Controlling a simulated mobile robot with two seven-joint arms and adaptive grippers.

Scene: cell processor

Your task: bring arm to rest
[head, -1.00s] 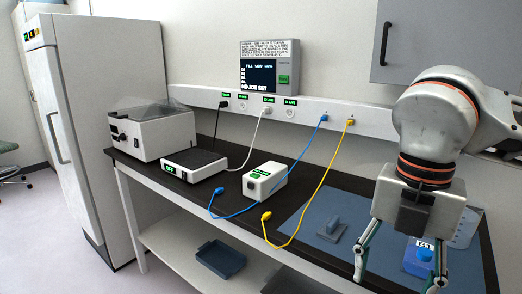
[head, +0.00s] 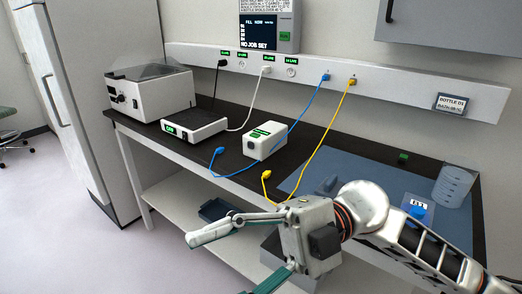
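My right gripper (head: 218,267) is low in front of the bench, with its fingers pointing left. The two fingers are spread wide and nothing is between them. My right arm comes in from the lower right and lies across the view in front of the blue mat (head: 300,182). It partly hides the mat and the blue-capped bottle (head: 417,210) there. My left arm and gripper are not in view.
The dark bench (head: 365,155) carries a white centrifuge-like box (head: 150,95), a flat white unit (head: 194,129), a small white box (head: 264,140) and a clear beaker (head: 453,186). Blue (head: 265,135) and yellow (head: 310,155) cables hang towards the front edge. Open floor (head: 90,250) lies at left.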

